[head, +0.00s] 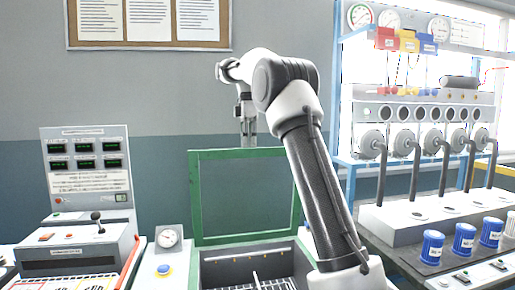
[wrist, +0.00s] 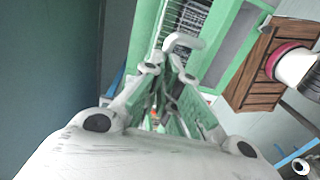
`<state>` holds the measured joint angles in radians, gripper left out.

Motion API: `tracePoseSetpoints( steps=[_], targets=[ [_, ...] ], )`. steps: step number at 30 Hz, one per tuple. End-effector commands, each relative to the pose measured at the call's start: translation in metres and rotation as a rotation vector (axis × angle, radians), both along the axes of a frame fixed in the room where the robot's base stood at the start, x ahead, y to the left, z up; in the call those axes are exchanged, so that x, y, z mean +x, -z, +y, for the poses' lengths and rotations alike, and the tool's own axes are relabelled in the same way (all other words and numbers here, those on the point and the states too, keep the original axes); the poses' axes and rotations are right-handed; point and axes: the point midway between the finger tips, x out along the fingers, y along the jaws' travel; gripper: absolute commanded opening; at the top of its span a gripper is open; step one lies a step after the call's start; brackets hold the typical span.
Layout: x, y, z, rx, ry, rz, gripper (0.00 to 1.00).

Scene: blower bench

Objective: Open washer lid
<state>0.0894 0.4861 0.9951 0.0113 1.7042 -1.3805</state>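The washer lid (head: 243,199) is a clear panel in a green frame. In the head view it stands raised, close to upright, at the back of the washer tub (head: 225,271), whose opening is uncovered. My gripper (head: 248,143) points down at the lid's top edge; whether it touches is unclear there. In the wrist view the fingers of my gripper (wrist: 168,66) are apart, with green parts visible between and beyond them. A pale curved handle (wrist: 186,41) lies just past the fingertips, and no grip on it shows.
A control panel (head: 88,170) and a console with a lever (head: 80,245) stand at left. At right are a rack with pipes (head: 425,150) and blue canisters (head: 465,240). A wooden crate (wrist: 262,70) shows in the wrist view. The wall behind the lid is clear.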

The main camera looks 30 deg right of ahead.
Motion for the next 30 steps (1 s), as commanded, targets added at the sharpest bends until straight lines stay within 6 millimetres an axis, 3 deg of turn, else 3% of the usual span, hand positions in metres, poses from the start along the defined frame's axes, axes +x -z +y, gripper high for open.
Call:
tracePoseSetpoints(
  steps=[1, 12, 27, 30],
  targets=[
    [0.01, 0.025, 0.0, 0.015, 0.002, 0.045, 0.0],
    [0.044, 0.027, -0.005, 0.015, 0.004, 0.048, 0.0],
    [0.048, 0.027, -0.006, 0.016, 0.005, 0.052, 0.0],
    [0.048, 0.027, -0.006, 0.016, 0.005, 0.052, 0.15]
  ],
)
